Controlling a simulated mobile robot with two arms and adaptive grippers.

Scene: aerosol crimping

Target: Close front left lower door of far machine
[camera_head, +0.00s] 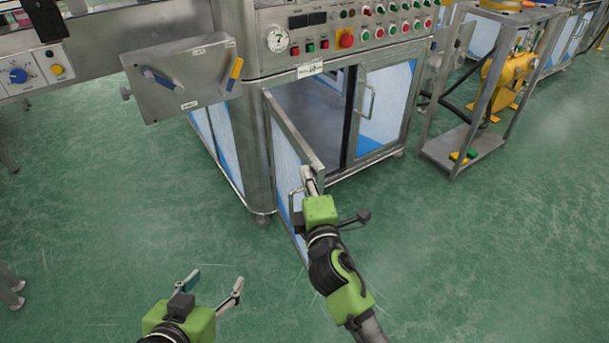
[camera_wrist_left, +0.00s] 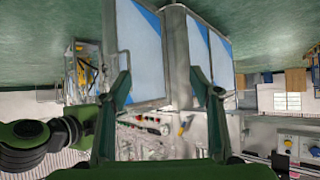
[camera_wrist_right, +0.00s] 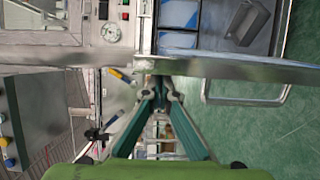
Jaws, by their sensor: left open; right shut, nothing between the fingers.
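The front left lower door (camera_head: 290,150) of the machine stands open, swung outward toward me. It is a metal-framed panel with a pale blue-white face, and it also shows in the left wrist view (camera_wrist_left: 142,48). My right gripper (camera_head: 307,176) is shut and empty at the door's free upper edge; I cannot tell whether it touches. In the right wrist view its closed fingertips (camera_wrist_right: 160,84) lie at the door's frame edge (camera_wrist_right: 235,65), and the door's handle (camera_wrist_right: 245,97) is beside them. My left gripper (camera_head: 215,281) is open and empty, low and left of the door.
The machine's right lower door (camera_head: 383,105) is closed. A control panel (camera_head: 360,25) with buttons sits above, and a grey box (camera_head: 185,78) with levers juts out at the left. A metal frame stand (camera_head: 470,140) stands right. Green floor is clear in front.

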